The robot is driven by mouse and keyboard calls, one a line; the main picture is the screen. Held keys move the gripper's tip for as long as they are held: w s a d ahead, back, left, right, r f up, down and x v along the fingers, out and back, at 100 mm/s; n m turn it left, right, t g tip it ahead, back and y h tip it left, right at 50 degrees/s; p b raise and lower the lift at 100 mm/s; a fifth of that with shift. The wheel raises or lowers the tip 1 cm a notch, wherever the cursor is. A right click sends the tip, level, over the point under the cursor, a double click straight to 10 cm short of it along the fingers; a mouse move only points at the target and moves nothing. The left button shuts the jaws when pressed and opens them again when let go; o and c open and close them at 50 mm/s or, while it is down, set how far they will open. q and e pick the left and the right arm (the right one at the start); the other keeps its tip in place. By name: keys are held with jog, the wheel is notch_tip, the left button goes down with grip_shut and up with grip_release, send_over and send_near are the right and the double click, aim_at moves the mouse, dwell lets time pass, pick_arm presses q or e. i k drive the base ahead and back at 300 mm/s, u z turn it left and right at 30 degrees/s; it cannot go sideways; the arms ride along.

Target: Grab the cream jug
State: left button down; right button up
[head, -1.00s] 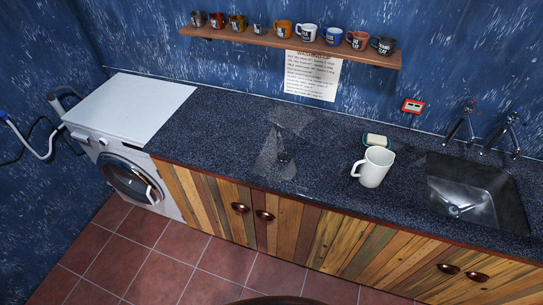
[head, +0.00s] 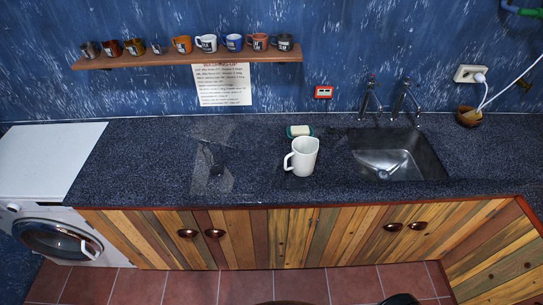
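The cream jug (head: 304,157) is a white, upright jug with its handle on the left side. It stands on the dark speckled countertop (head: 130,165), near the front edge and left of the sink. Nothing is touching it from my side. Neither of my grippers can be made out in the head view. A small dark shape shows at the bottom edge, too cut off to identify.
A green and white soap or sponge (head: 299,131) lies just behind the jug. The metal sink (head: 425,160) with two taps (head: 403,100) is to its right. A shelf (head: 190,59) holds several mugs. A white washing machine (head: 45,160) stands at far left. The counter left of the jug is mostly clear.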

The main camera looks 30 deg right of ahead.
aim_at(302, 165)
jog(key=k, duration=0.5)
jog(key=z, duration=1.45)
jog(key=i, duration=0.35)
jog(key=u, duration=0.35)
